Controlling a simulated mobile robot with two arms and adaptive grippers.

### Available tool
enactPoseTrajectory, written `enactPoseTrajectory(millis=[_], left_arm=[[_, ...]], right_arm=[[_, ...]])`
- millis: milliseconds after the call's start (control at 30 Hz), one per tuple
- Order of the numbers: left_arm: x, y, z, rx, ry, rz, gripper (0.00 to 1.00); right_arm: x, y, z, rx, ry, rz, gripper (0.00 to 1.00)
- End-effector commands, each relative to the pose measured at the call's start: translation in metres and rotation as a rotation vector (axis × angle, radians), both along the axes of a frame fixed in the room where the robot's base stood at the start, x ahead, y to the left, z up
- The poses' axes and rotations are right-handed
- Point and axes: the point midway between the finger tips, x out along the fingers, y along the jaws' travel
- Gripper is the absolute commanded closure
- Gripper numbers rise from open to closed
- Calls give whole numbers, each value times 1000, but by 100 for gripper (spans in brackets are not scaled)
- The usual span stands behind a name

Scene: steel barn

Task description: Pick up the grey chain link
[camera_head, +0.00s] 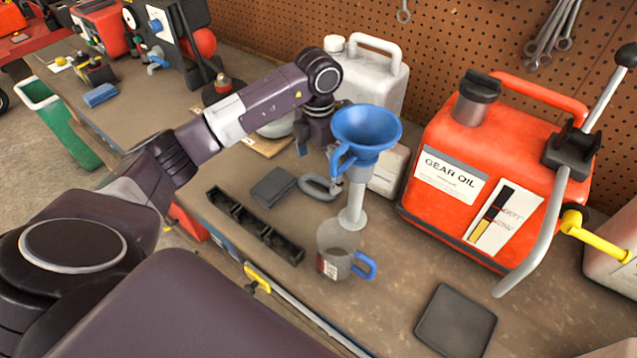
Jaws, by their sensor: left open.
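The grey chain link (309,192) lies on the workbench as an oval ring, left of the blue funnel's stem and next to a dark grey block (272,187). My left gripper (316,148) points down just behind and above the link. It is open and apart from the link, with its fingers partly hidden by the blue funnel (366,128). My right gripper is not in view.
A clear measuring jug (338,250) with a blue handle stands in front of the link. A black compartment tray (254,228) lies to the left. A white jug (372,78) stands behind, and a red gear oil can (490,165) stands right. Bare bench lies between the jug and the dark square pad (456,321).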

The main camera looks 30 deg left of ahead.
Motion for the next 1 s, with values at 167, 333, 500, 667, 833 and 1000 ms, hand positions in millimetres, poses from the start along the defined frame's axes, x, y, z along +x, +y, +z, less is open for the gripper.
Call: enactPoseTrajectory(millis=[167,333,500,667,833,1000], left_arm=[[-4,1,-25,-1,5,1,5],[-3,1,-39,0,1,0,5],[-3,2,-41,0,0,0,5],[-3,2,-40,0,0,0,18],[-3,2,-40,0,0,0,37],[-2,2,-38,0,-3,0,54]], right_arm=[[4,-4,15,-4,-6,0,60],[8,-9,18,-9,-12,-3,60],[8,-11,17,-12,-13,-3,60],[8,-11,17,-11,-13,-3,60],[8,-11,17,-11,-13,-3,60],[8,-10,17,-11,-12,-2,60]])
